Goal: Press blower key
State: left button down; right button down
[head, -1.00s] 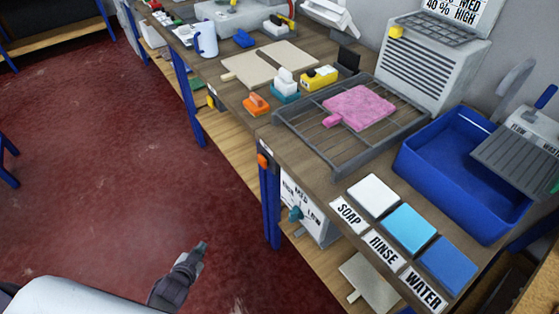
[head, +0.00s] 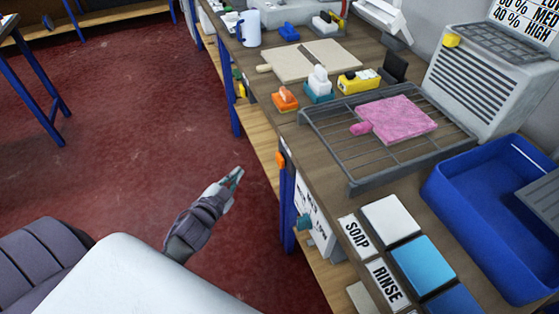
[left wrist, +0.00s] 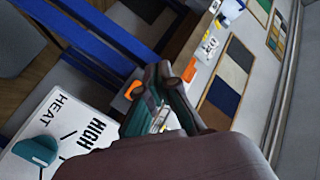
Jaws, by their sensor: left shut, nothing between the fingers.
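An orange key (head: 281,159) is fixed at the bench's front edge, above a blue leg. It also shows in the left wrist view (left wrist: 132,90), partly hidden behind my gripper. A grey vented machine (head: 480,85) with a yellow key (head: 452,40) stands at the back right. I cannot tell from the pictures which key is the blower's. My left gripper (head: 232,178) is shut and empty, over the red floor in front of the bench, apart from the orange key. Its fingers show in the left wrist view (left wrist: 165,98). My right gripper is not in view.
Under the bench, a white heat box (left wrist: 70,125) has a teal knob (left wrist: 37,150). A grey rack (head: 340,150) holds a pink piece (head: 398,118). A blue tub (head: 490,200) stands at right. The red floor (head: 130,120) is clear.

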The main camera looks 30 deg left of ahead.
aim_at(280, 161)
pick_arm(q)
jog(key=w+d+b, duration=0.2)
jog(key=w+d, duration=0.3)
jog(key=w, duration=0.1)
jog(key=shift+w+d, duration=0.35)
jog(key=shift+d, duration=0.05)
jog(key=shift+w, duration=0.1)
dwell(1.3)
jog(key=shift+w+d, duration=0.25)
jog(key=shift+w+d, duration=0.35)
jog(key=shift+w, duration=0.05)
dwell(0.9)
jog(key=shift+s+a, duration=0.1)
jog(key=shift+s, duration=0.05)
jog(key=shift+s+a+p, duration=0.4)
jog(key=shift+s+a, duration=0.1)
jog(key=shift+s, duration=0.1)
